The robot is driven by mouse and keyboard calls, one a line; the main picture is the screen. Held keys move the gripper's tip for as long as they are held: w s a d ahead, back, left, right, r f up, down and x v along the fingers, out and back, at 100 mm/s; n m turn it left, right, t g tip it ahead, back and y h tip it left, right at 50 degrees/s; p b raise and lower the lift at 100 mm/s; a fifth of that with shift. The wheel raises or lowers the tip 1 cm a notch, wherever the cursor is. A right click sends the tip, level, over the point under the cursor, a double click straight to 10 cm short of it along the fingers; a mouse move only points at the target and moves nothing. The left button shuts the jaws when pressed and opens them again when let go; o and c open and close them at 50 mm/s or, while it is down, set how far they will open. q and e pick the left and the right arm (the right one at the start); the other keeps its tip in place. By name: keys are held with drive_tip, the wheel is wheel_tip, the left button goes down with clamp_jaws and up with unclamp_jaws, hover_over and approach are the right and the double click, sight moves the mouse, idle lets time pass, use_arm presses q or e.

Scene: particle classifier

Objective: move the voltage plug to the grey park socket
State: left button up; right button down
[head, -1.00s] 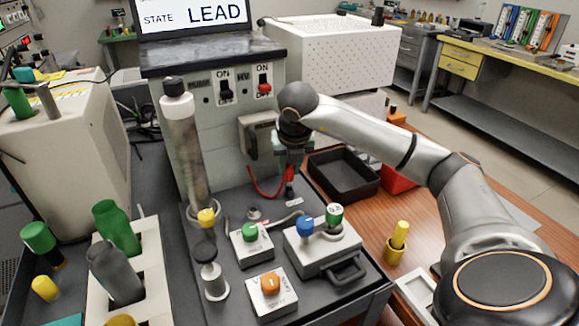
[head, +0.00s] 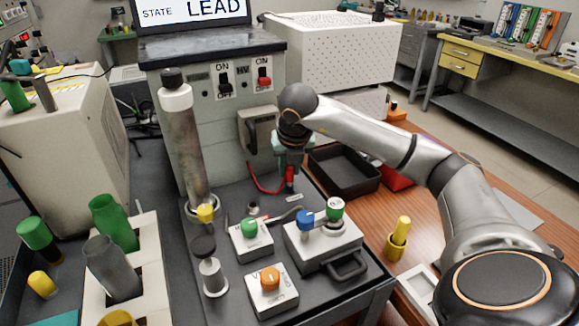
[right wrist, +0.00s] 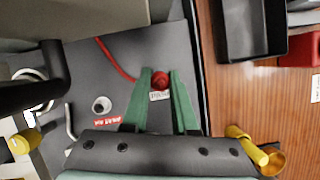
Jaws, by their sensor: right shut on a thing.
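My right gripper (head: 290,170) is shut on the red voltage plug (right wrist: 161,80), its green fingers pointing down near the cabinet front. A red cable (head: 262,185) runs from the plug toward the cabinet. A round grey socket (right wrist: 101,105) with a red label stands apart to the left, and also shows in the head view (head: 253,209). My left gripper is not in view.
A tall metal column (head: 184,145) stands left of the plug. Boxes with green (head: 249,226), blue (head: 305,217) and orange (head: 269,276) knobs sit in front. A black tray (head: 345,172) and yellow peg (head: 401,232) are on the wooden table at right.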

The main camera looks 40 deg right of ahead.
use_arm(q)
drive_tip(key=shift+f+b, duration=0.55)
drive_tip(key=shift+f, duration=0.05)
use_arm(e)
drive_tip(key=shift+f, duration=0.7)
drive_tip(key=c, duration=0.6)
unclamp_jaws()
drive_tip(key=shift+a+r, duration=0.1)
drive_tip(key=shift+r, duration=0.25)
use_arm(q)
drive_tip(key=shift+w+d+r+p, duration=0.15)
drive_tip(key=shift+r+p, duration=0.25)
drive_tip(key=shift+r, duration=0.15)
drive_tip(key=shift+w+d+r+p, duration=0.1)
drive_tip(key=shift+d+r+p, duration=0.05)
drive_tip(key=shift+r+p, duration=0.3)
use_arm(e)
drive_tip(key=v, duration=1.2)
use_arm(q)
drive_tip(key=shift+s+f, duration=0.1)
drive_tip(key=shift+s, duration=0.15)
use_arm(e)
drive_tip(key=shift+f, duration=0.1)
